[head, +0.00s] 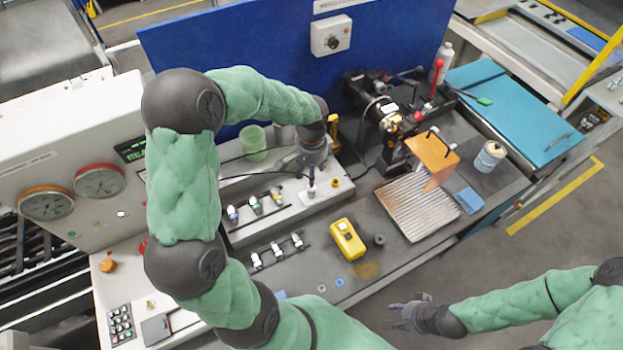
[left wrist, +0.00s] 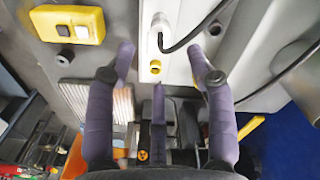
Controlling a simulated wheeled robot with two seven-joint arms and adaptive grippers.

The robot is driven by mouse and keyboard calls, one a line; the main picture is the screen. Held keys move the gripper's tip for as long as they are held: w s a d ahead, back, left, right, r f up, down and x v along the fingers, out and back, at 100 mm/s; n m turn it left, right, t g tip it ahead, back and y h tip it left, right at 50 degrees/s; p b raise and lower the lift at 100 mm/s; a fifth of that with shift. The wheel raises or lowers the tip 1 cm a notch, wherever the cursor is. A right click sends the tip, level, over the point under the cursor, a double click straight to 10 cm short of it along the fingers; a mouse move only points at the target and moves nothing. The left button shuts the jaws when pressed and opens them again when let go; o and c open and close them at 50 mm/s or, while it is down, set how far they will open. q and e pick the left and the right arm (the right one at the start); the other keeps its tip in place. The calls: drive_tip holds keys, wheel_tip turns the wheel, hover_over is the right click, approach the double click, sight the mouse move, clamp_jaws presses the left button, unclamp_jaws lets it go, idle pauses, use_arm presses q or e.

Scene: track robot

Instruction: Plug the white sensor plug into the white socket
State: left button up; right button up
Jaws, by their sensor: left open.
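A white plug-like part (head: 311,190) with a black cable stands on the light ledge. It also shows in the left wrist view (left wrist: 159,35). A small yellow-ringed fitting (head: 335,183) is beside it, also in the left wrist view (left wrist: 155,67). My left gripper (head: 309,170) is above the white part, fingers spread on both sides and apart from it (left wrist: 161,52). Several small white connectors sit in a lower row (head: 277,250), and others with coloured parts in an upper row (head: 255,205). I cannot tell which is the white socket. My right gripper (head: 408,314) looks open and empty.
A yellow box with buttons (head: 348,239) lies on the bench beside a ribbed tray (head: 418,207). An orange plate (head: 432,158) and a machine unit (head: 385,120) stand behind. A green cup (head: 253,142) is left of my left gripper. A blue panel (head: 250,40) closes the back.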

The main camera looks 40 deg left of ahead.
use_arm(q)
drive_tip(key=shift+r, duration=2.15)
drive_tip(key=shift+d+f, duration=0.1)
